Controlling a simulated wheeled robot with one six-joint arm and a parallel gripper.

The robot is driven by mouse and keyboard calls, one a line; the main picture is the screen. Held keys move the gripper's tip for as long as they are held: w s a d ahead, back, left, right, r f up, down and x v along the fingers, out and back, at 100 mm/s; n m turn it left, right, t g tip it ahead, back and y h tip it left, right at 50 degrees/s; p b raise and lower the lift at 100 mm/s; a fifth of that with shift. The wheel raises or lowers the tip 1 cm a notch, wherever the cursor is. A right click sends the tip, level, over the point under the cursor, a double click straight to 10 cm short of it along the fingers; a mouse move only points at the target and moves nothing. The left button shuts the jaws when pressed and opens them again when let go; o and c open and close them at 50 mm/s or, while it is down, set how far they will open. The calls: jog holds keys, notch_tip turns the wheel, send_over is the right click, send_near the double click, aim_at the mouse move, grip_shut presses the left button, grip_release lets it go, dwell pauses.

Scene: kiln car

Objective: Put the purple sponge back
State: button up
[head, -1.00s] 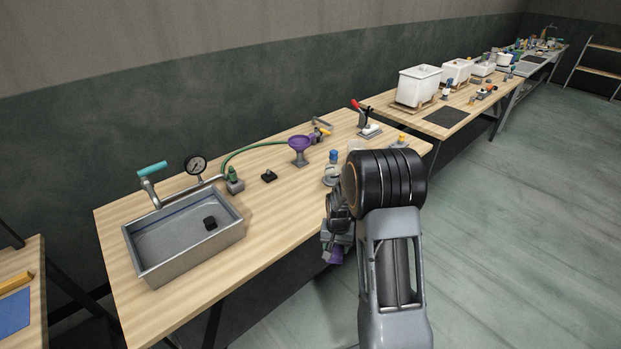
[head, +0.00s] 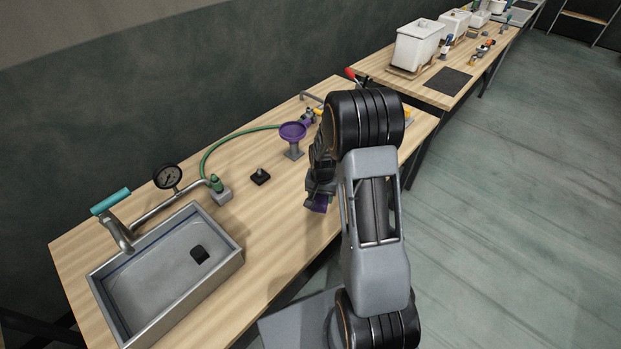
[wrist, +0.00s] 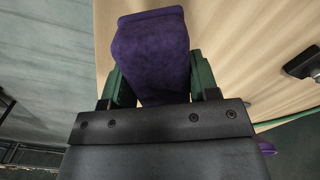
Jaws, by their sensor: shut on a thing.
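The purple sponge (wrist: 152,55) is in the wrist view, held between the two green fingers of my gripper (wrist: 160,84). My gripper is shut on the sponge, over or close to the front edge of the wooden bench (head: 230,240). I cannot tell the sponge's height above the bench.
A grey sink (head: 170,315) with a teal-handled tap (head: 112,203) is at the left. White bins (head: 417,45) stand on the farther bench.

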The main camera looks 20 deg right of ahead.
jog(key=shift+w+a, duration=0.1)
jog(key=shift+w, duration=0.45)
jog(key=shift+s, duration=0.1)
jog(key=shift+f+b, duration=0.25)
jog(key=shift+b, duration=0.1)
jog(key=shift+f+b, duration=2.15)
jog(key=shift+f, duration=0.5)
jog(key=shift+f+b, duration=0.6)
jog(key=shift+b, duration=0.15)
jog(key=o, duration=0.9)
